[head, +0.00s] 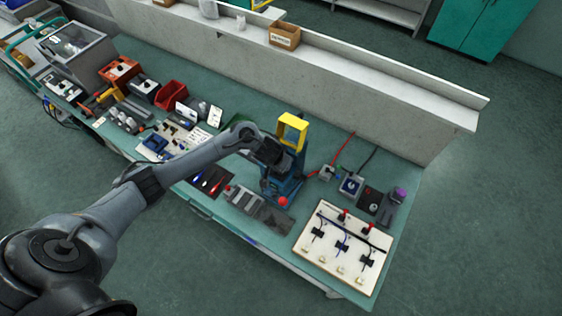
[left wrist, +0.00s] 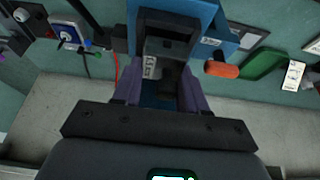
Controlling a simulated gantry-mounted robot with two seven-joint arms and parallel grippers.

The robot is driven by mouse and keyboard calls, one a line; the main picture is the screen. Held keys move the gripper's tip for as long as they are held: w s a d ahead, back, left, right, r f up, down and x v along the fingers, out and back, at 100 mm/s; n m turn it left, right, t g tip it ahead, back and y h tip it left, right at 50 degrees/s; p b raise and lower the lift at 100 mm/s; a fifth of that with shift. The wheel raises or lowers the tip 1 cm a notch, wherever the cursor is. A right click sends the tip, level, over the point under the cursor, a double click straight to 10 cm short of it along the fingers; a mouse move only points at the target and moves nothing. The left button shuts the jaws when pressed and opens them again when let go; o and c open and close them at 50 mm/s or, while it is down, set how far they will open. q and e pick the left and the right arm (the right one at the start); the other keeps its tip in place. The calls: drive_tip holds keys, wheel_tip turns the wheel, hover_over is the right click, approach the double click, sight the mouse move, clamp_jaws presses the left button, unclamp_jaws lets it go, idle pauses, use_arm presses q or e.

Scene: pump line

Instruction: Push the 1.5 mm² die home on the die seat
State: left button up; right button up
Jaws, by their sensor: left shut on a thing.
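My left gripper (head: 272,153) reaches in from the left to the blue press (head: 284,187) with a yellow guard (head: 292,130). In the left wrist view, the purple fingers of my left gripper (left wrist: 160,82) are shut on the dark die (left wrist: 168,48), which carries a small white label (left wrist: 149,67), too small to read surely. The die is against the blue press body (left wrist: 203,18). The die seat is hidden behind the die and gripper, so I cannot tell how fully the die sits. My right gripper is not in view.
A white board with black clips (head: 342,247) lies right of the press, with small boxes (head: 350,186) behind it. A grey fixture (head: 258,208) lies in front. A red bin (head: 171,95) and tools stand left. A low wall (head: 390,90) runs behind.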

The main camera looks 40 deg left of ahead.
use_arm(q)
drive_tip(key=shift+p, duration=0.35)
idle(0.4)
drive_tip(key=shift+f, duration=0.25)
idle(0.6)
drive_tip(key=shift+s+a+f+p, duration=0.1)
drive_tip(key=shift+f+p, duration=0.25)
drive_tip(key=shift+f, duration=0.05)
idle(0.4)
